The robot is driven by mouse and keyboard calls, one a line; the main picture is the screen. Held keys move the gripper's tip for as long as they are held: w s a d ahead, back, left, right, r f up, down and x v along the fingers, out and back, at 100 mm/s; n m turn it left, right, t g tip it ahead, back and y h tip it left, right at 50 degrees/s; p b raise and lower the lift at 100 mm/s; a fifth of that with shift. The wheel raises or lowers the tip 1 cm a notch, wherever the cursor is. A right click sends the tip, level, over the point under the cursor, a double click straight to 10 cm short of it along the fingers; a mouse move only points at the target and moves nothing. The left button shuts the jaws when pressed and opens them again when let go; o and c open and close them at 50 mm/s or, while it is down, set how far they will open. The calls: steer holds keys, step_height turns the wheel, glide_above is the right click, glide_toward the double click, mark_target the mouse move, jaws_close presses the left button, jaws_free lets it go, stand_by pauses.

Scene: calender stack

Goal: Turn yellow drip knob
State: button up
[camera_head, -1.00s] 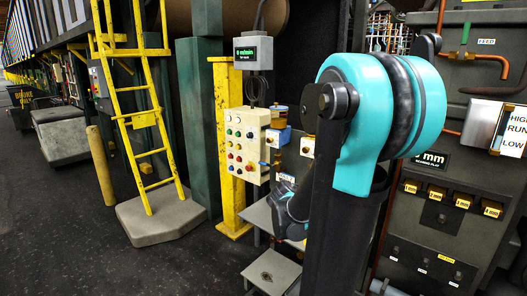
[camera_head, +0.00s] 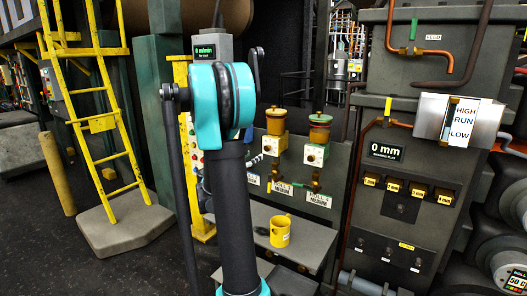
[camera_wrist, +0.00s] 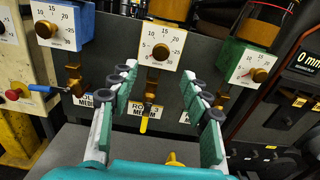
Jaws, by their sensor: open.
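The yellow drip unit (camera_head: 275,122) is on the grey panel behind the arm. Its white numbered dial and brass drip knob (camera_wrist: 161,52) show at top centre in the wrist view. My gripper (camera_wrist: 168,85) is open and empty, with its green fingers spread below and to either side of that knob. No contact with the knob is visible. A yellow lever (camera_wrist: 144,123) hangs below a brass valve between the fingers. In the head view my arm hides the gripper's fingertips.
A blue drip unit (camera_wrist: 62,25) stands left and a green one (camera_wrist: 247,65) right of the yellow one. Brass valves hang below each. A yellow mug (camera_head: 280,231) stands on the grey shelf (camera_head: 309,237). A yellow ladder (camera_head: 95,110) is at left; open floor lies in front of it.

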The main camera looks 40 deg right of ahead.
mark_target(266, 149)
steer(key=x, duration=1)
steer(key=shift+d, duration=0.1)
steer(key=shift+c, duration=0.5)
jaws_close()
